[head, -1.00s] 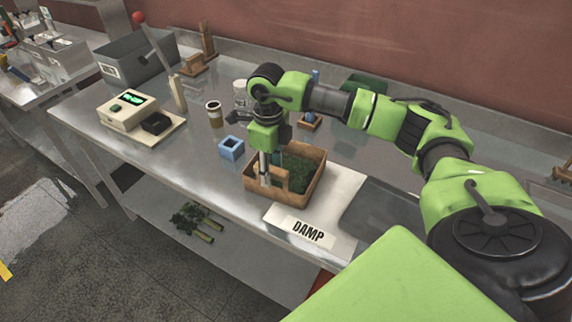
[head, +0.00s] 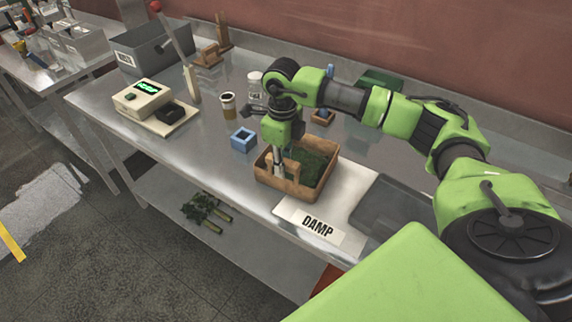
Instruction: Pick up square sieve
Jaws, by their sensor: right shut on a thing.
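A square wooden frame (head: 288,189), which looks like the square sieve, sits on the pale board at the front of the bench. Dark green plant matter (head: 315,162) fills its right part. My right gripper (head: 281,169) points down at the frame's left side and is shut on it, by the wooden piece there. The fingertips are small and partly hidden, so the exact contact is unclear. My left gripper is out of view.
A sign reading DAMP (head: 318,226) lies in front of the frame. A blue cube-shaped holder (head: 243,139), a cup (head: 228,106) and a scale (head: 147,97) stand to the left. A grey tray (head: 385,208) lies to the right. Cut green stalks (head: 207,211) lie below.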

